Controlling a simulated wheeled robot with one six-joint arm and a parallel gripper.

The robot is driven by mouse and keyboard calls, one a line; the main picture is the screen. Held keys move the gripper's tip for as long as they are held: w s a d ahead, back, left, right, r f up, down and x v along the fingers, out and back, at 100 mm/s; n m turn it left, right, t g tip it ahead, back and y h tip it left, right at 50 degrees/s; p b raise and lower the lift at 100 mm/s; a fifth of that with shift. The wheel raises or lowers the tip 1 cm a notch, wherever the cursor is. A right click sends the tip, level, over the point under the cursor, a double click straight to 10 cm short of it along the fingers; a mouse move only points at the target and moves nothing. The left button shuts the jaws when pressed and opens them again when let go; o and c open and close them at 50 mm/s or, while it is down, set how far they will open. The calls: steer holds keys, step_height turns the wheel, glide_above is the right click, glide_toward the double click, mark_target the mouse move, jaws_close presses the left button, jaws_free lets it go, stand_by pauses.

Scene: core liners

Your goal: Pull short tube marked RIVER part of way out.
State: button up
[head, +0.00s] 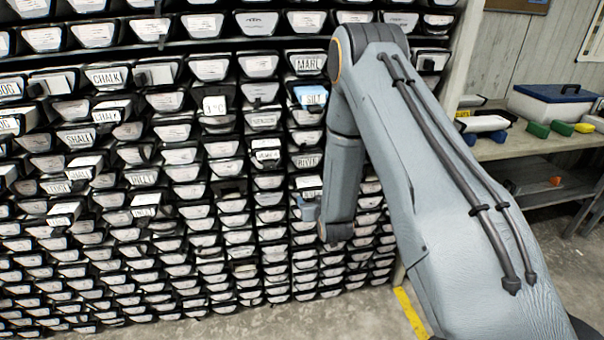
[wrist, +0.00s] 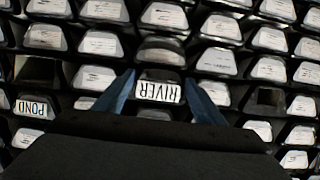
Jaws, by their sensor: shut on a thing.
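A tube end marked RIVER (wrist: 159,91) shows upside down in the wrist view, between the two blue fingers of my gripper (wrist: 160,84). The fingers lie along both sides of it and are shut on it. In the head view my gripper (head: 308,208) is at the rack front, partly hidden by my own arm. A label reading RIVER (head: 308,162) shows just above it there. I cannot tell whether that is the same tube. How far the held tube sticks out is unclear.
The rack (head: 200,250) is packed with black tube ends with pale labels. POND (wrist: 33,108) is nearby in the wrist view. A bench with a blue-lidded box (head: 555,100) stands right.

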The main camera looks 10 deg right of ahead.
steer(key=s+p, duration=0.3)
steer(key=s, duration=0.6)
steer(key=shift+s, duration=0.35)
stand_by(0.3)
steer(key=o, duration=2)
steer(key=s+r+g+b, duration=0.1)
steer(key=s+r+g, duration=0.3)
steer(key=s, duration=0.4)
steer(key=s+r+g+b, duration=0.2)
steer(key=s+r+g, duration=0.2)
steer(key=s+r, duration=0.2)
steer(key=s+a+r+g+b, duration=0.1)
steer(key=s+r+g, duration=0.3)
steer(key=s, duration=0.7)
steer(key=shift+r+b, duration=0.45)
steer(key=shift+r, duration=0.5)
